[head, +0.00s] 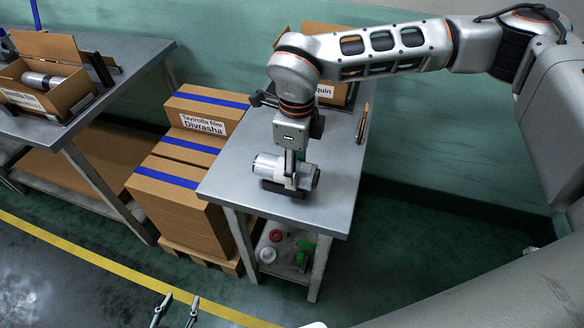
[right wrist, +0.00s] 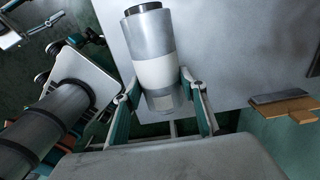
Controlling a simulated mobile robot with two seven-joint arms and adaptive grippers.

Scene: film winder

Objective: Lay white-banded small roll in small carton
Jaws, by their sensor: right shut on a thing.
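The white-banded small roll (head: 268,165) is a silver cylinder lying horizontally, low over the near end of the middle table. Its white band shows in the right wrist view (right wrist: 157,72). My right gripper (head: 291,182) comes down from above and is shut on the roll, with a finger on each side of it. A dark piece under the roll is partly hidden, so I cannot tell if the roll touches it. An open carton (head: 338,92) stands at the back of this table, partly hidden by my right arm. My left gripper (head: 177,309) is at the bottom edge, fingers apart and empty.
Another open carton (head: 72,98) holding a silver roll stands on the left table (head: 128,50). Stacked cartons with blue tape (head: 185,170) stand between the tables. A red ring and a green object lie on the lower shelf. The table top (head: 325,205) is clear right of the roll.

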